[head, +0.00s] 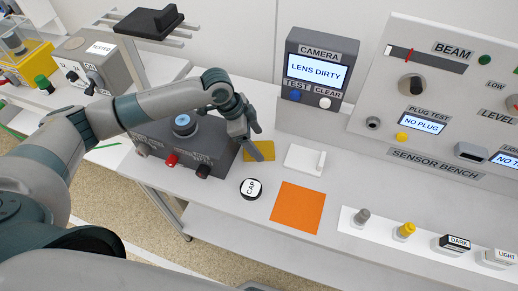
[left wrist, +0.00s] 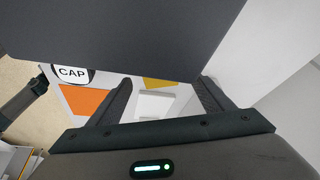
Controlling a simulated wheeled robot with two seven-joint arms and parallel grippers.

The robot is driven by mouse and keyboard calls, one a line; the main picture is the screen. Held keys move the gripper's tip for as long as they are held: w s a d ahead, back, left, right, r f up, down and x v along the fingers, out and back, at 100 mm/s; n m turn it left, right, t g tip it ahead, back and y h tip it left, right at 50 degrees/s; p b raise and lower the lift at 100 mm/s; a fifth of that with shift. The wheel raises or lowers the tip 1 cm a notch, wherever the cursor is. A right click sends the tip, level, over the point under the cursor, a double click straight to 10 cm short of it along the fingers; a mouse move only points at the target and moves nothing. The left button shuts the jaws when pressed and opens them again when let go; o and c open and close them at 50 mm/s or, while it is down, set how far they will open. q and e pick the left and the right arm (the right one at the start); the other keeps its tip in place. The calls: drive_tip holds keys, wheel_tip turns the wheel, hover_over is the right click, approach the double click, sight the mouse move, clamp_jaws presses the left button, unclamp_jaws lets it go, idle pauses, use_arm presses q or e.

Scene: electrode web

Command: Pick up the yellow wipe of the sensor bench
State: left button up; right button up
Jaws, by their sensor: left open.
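The yellow wipe (head: 262,151) lies flat on the white bench top, left of a white square pad (head: 304,160). My left gripper (head: 252,138) is open and empty, just above the wipe in the head view, and its fingers cover part of it. In the left wrist view, the wipe (left wrist: 160,82) shows between and beyond the two fingers (left wrist: 167,85). A large dark surface hides part of the wipe there. I cannot tell the exact height of the fingertips above it. My right gripper does not show.
The dark control box (head: 190,150) stands close left of the gripper, and the CAMERA unit (head: 320,65) stands behind. A CAP disc (head: 251,189) and an orange square (head: 298,208) lie in front. The sensor bench panel (head: 435,90) rises at right.

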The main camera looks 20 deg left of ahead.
sight(263, 149)
use_arm(q)
drive_tip(key=p+x, duration=0.1)
drive_tip(key=x, duration=0.2)
drive_tip(key=shift+d+f, duration=0.15)
drive_tip(key=shift+f, duration=0.15)
idle(0.6)
drive_tip(key=shift+f, duration=0.1)
drive_tip(key=c, duration=1.2)
